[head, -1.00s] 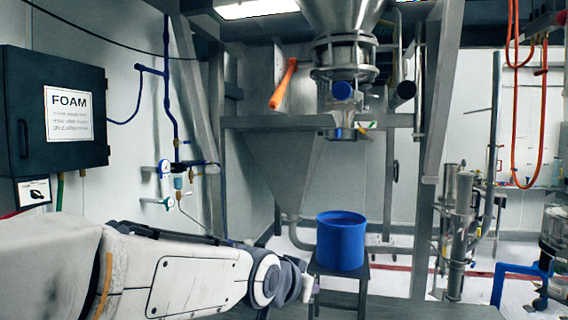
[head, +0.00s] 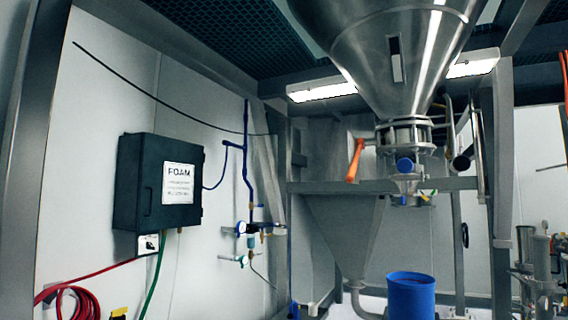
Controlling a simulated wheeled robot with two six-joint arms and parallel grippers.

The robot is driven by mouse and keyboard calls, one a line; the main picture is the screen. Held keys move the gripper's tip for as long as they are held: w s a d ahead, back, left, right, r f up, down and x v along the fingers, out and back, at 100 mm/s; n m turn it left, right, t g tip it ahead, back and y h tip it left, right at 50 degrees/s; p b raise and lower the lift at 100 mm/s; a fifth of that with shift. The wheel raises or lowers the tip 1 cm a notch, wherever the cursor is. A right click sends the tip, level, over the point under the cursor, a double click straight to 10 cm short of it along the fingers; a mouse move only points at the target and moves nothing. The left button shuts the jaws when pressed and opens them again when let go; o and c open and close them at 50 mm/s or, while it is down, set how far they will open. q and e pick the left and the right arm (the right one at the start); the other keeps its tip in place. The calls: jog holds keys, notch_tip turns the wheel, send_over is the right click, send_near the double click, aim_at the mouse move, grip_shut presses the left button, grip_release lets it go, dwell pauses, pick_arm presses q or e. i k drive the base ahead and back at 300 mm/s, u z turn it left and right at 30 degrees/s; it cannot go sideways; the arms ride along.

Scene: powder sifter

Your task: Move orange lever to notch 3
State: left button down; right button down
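The orange lever (head: 355,160) hangs at the left side of the valve assembly (head: 404,140) under the steel hopper (head: 385,55). The lever slants down and slightly to the left. Its notches are too small to make out, so I cannot tell which one it stands at. Neither of my grippers is in view.
A blue bucket (head: 411,296) stands below the valve. A steel frame beam (head: 340,187) runs across at the valve's height. A black FOAM box (head: 158,205) hangs on the left wall, with a red hose (head: 75,300) below it. Blue pipes and gauges (head: 250,232) stand between.

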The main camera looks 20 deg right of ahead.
aim_at(350, 176)
jog(key=u, duration=0.75)
jog(key=i, duration=0.9)
jog(key=z, duration=0.25)
